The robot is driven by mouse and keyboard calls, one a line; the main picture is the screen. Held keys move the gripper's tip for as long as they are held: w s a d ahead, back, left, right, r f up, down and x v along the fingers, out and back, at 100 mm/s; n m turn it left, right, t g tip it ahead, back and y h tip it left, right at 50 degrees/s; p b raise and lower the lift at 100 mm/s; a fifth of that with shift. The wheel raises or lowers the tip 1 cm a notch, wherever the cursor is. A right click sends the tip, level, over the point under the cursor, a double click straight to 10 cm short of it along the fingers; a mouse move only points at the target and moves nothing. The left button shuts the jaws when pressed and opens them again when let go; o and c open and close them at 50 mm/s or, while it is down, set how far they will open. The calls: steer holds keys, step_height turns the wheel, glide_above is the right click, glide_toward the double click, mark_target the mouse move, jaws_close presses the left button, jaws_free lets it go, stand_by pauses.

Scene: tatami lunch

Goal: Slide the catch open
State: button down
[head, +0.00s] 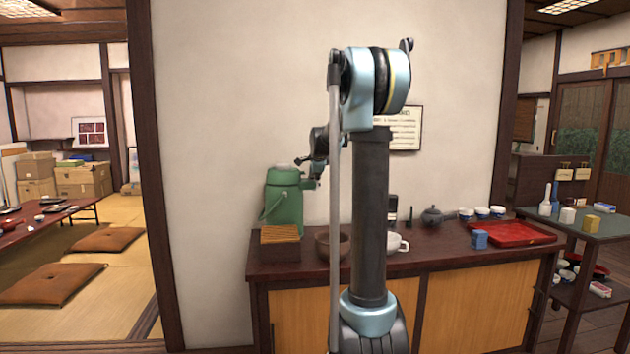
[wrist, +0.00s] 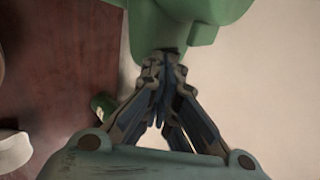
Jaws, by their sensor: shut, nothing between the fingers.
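My gripper (head: 310,184) is just right of the pot's upper part, partly hidden by my arm. In the wrist view, my gripper (wrist: 164,62) has its fingertips together, with nothing seen between them. The green body of the pot (wrist: 190,15) fills the top there, and the fingertips are at its lower edge. I cannot tell whether they touch it.
On the counter (head: 450,258) a slatted wooden box (head: 280,242) and a brown bowl (head: 328,245) stand close to the pot. A white cup (head: 396,243), a dark teapot (head: 432,215) and a red tray (head: 512,236) are further right. The wall is behind.

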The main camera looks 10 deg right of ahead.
steer(key=shift+w, duration=0.25)
steer(key=shift+w, duration=1.35)
steer(key=shift+s, duration=0.1)
steer(key=shift+s+d, duration=0.1)
steer(key=shift+s, duration=0.2)
steer(key=s, duration=0.4)
steer(key=shift+r, duration=0.3)
steer(key=v, duration=0.9)
